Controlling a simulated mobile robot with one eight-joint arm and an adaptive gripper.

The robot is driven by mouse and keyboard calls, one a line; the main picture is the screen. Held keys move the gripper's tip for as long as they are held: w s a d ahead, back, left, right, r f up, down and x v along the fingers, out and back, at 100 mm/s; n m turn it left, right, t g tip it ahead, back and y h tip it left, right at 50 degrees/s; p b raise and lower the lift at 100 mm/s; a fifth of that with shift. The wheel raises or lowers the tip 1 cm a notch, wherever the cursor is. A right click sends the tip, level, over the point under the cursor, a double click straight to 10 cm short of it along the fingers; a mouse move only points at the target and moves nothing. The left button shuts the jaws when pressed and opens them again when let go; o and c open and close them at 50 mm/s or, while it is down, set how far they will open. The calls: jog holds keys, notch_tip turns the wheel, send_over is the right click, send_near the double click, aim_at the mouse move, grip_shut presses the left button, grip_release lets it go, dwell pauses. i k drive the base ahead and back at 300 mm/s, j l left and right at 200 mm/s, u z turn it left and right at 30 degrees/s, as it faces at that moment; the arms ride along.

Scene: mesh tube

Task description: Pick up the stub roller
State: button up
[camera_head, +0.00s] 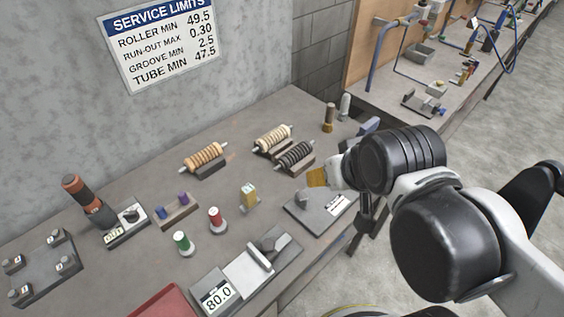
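Three grooved rollers lie in dark cradles on the bench: a tan one (204,157), a second tan one (272,138) and a dark one (295,156). I cannot tell which of these, if any, is the stub roller. A short, ridged, tan-gold piece (317,177) shows right at the tip of my gripper (341,172). I cannot tell whether it is held or lies behind the tip. My gripper is over the bench's right side, right of the dark roller. Its fingers are mostly hidden by my arm, so their opening is unclear.
A grey plate (316,214) with a label lies below my gripper. A measuring device reading 80.0 (215,297), red (216,219) and green (183,243) spools, and a stacked cylinder (90,203) stand left. Two small posts (329,117) stand behind. A wall sign (160,40) lists limits.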

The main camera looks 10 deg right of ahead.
aim_at(298, 153)
jog(key=i+l+u, duration=0.1)
jog(key=l, duration=0.3)
jog(key=i+l+u, duration=0.1)
jog(key=i+l, duration=0.15)
jog(key=l, duration=0.15)
jog(key=i+l+u, duration=0.15)
jog(key=l, duration=0.25)
jog(key=i+l+u, duration=0.1)
jog(key=l, duration=0.3)
jog(key=i+l+u, duration=0.1)
jog(key=l, duration=0.35)
jog(key=i, duration=0.05)
